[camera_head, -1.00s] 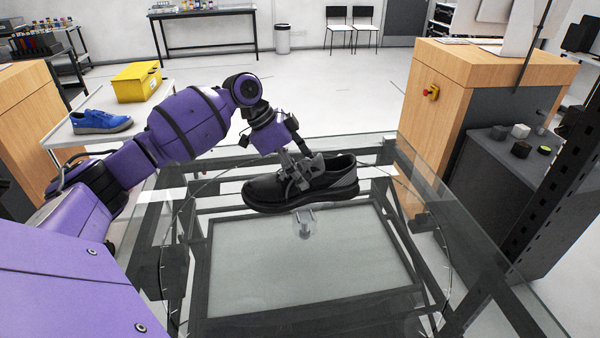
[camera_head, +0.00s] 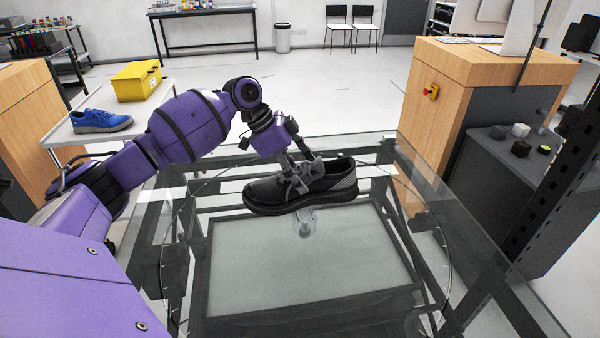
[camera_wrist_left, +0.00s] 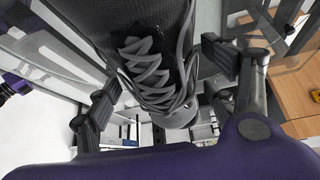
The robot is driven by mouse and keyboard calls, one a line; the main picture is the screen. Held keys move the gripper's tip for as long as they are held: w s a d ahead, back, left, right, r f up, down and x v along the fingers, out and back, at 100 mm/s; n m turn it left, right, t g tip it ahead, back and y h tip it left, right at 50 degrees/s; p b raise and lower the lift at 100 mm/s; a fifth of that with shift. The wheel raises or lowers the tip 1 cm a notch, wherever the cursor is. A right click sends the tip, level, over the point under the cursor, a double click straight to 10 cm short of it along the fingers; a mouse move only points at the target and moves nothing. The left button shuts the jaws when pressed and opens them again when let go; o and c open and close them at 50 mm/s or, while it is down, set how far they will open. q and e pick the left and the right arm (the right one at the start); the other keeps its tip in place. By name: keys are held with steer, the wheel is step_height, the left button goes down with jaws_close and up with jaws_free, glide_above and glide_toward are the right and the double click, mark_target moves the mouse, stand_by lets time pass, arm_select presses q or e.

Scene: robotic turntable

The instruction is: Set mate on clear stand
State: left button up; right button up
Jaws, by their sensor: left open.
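A black lace-up shoe (camera_head: 330,183) is at the far part of the glass turntable, toe to the left. Its sole appears to rest on the small clear stand (camera_head: 305,226), whose top is hidden under it; the contact is not plain. My left gripper (camera_head: 299,178) is over the shoe's laces, its fingers on either side. In the left wrist view the fingers are spread apart around the shoe (camera_wrist_left: 148,72), with gaps beside the laces. A blue shoe (camera_head: 100,121) sits on the side table at the left. My right gripper is not in view.
The glass turntable (camera_head: 225,308) is clear in front of the shoe. A yellow box (camera_head: 136,82) stands behind the blue shoe. A wooden cabinet (camera_head: 490,65) and a dark bench with small blocks (camera_head: 520,131) stand at the right.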

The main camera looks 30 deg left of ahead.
arm_select(q)
steer(key=v, duration=1.2)
steer(key=shift+d, duration=0.1)
